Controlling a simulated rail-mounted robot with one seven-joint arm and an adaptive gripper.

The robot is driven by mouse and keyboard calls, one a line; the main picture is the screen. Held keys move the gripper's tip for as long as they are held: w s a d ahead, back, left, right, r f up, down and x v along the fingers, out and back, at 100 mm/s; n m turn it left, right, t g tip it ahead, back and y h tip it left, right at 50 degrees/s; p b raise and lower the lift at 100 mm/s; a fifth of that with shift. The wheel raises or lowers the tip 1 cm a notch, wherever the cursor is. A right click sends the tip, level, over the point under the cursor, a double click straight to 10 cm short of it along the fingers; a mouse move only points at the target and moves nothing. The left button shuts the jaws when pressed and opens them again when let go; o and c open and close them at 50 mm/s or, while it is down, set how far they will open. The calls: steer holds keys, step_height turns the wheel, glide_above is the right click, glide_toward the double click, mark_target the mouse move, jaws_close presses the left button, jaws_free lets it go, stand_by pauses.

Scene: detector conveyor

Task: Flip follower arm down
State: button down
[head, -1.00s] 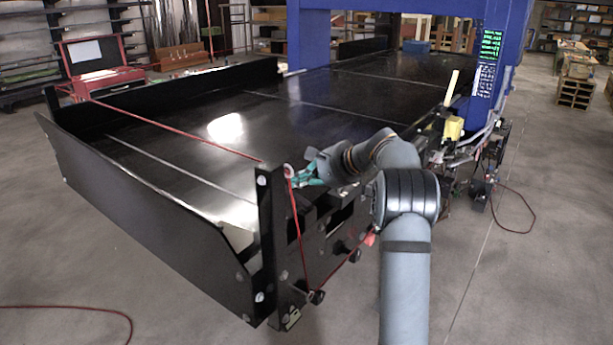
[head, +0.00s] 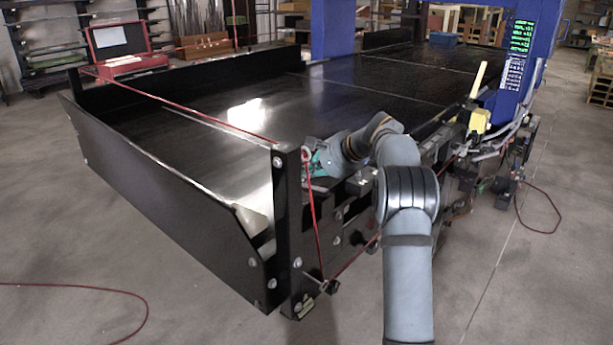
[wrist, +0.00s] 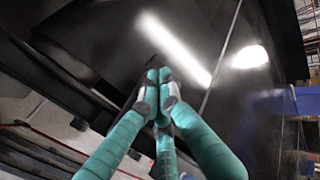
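A yellow upright lever (head: 480,80) stands on a yellow block (head: 478,120) at the conveyor's right side, by the blue frame. It looks like the follower arm, and it points up with a slight tilt. My gripper (head: 318,160) is at the near end of the conveyor (head: 330,95), close to the black corner post (head: 287,200) and far from the lever. In the wrist view the teal fingers of my gripper (wrist: 160,95) converge with their tips together, and nothing shows between them. The lever is not visible in the wrist view.
A red cord (head: 190,110) runs above the conveyor's near end and down by the post. A blue frame with a green-text screen (head: 521,37) spans the far part. Cables and brackets crowd the right side near the yellow block. Floor (head: 490,290) at right is mostly clear.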

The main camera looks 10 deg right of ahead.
steer(key=shift+a+f, duration=0.1)
steer(key=shift+f, duration=0.15)
stand_by(0.5)
step_height(320, 180, up, 14)
steer(key=w+a+p, duration=0.1)
steer(key=w+p, duration=0.1)
steer(key=p, duration=0.7)
steer(key=shift+a, duration=0.25)
steer(key=shift+f, duration=0.1)
